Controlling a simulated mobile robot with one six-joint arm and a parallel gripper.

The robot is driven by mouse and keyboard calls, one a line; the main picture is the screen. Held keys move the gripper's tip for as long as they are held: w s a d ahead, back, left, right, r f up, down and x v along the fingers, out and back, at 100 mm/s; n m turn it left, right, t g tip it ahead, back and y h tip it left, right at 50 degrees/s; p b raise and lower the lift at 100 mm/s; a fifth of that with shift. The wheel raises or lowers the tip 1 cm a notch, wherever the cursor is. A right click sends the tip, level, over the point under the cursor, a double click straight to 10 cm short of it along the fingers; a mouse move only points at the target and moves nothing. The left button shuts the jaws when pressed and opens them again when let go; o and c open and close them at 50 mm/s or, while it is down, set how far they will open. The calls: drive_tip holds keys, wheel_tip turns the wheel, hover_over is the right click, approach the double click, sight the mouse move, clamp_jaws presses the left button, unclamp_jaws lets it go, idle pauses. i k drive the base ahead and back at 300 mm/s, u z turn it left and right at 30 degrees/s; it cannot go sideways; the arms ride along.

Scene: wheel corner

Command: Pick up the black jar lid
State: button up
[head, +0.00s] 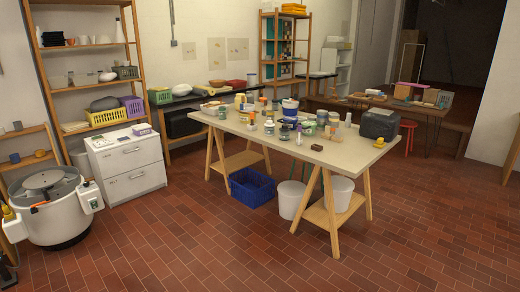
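Several jars, tubs and bottles stand in a cluster on the pale trestle table (345,158) in the middle of the room. One jar (284,134) in the cluster has a dark top, but it is too small to tell whether this is the black jar lid. A small dark brown block (319,153) lies on the table near its front edge. I cannot pick out a loose black jar lid with certainty. My gripper is not in view.
A black box (379,124) stands at the table's right end. A pottery wheel (50,205) and white drawer cabinet (128,165) stand left. The tiled floor in front is clear.

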sight(284, 128)
drive_tip(key=z, duration=0.3)
drive_tip(key=i, duration=1.75)
drive_tip(key=z, duration=0.35)
